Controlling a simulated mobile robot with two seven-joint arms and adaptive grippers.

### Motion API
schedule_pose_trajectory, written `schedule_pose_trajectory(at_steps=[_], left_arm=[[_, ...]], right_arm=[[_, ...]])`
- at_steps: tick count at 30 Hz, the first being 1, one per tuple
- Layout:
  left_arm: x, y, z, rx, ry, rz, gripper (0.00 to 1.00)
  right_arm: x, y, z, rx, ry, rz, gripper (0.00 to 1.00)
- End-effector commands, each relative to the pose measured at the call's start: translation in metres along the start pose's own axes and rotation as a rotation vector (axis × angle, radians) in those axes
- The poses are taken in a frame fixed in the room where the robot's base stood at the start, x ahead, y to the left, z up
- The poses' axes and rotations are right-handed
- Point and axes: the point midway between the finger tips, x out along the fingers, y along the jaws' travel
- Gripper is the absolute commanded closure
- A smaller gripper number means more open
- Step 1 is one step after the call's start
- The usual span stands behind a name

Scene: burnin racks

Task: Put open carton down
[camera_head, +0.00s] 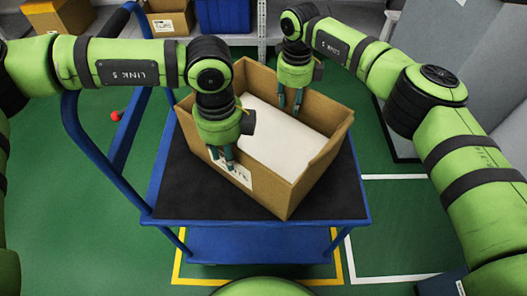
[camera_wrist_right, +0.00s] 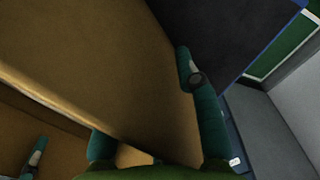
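The open brown carton (camera_head: 318,165) stands turned at an angle on the black top of a blue cart, with white contents (camera_head: 282,140) inside and a label on its near left wall. My left gripper (camera_head: 222,155) is at that wall, fingers spread and tips in front of its outer face. My right gripper (camera_head: 290,100) is at the opposite far right wall, fingers spread. In the right wrist view, one finger is at lower left and the other beside a broad carton face (camera_wrist_right: 110,60). Contact with the walls cannot be told.
The cart's black top (camera_head: 190,190) is bare to the left and front of the carton. A blue handle (camera_head: 95,150) rises at the left. Another carton (camera_head: 170,18) and a blue bin (camera_head: 222,15) stand behind. A grey panel (camera_head: 450,50) is at the right.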

Motion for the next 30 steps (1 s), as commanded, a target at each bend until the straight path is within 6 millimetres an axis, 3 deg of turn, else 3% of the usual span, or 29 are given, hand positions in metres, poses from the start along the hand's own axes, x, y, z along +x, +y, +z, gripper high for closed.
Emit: schedule_pose_trajectory(at_steps=[5, 15, 21, 26, 30], left_arm=[[-0.011, -0.001, 0.0, -0.001, 0.0, -0.004, 0.66], [-0.08, -0.001, 0.001, -0.003, -0.001, -0.004, 0.66], [-0.11, -0.001, 0.0, 0.0, -0.001, -0.002, 0.66], [-0.119, 0.0, 0.0, 0.001, 0.0, 0.0, 0.66], [-0.121, 0.0, 0.0, 0.001, 0.0, 0.001, 0.66]], right_arm=[[0.0, 0.001, 0.0, -0.001, 0.0, 0.001, 0.66], [0.0, 0.001, 0.0, -0.002, 0.0, 0.002, 0.66], [0.0, 0.001, 0.001, -0.002, 0.0, 0.002, 0.66], [-0.003, 0.001, 0.001, -0.002, -0.001, 0.001, 0.66], [-0.021, 0.0, 0.001, -0.002, -0.003, 0.0, 0.66]])
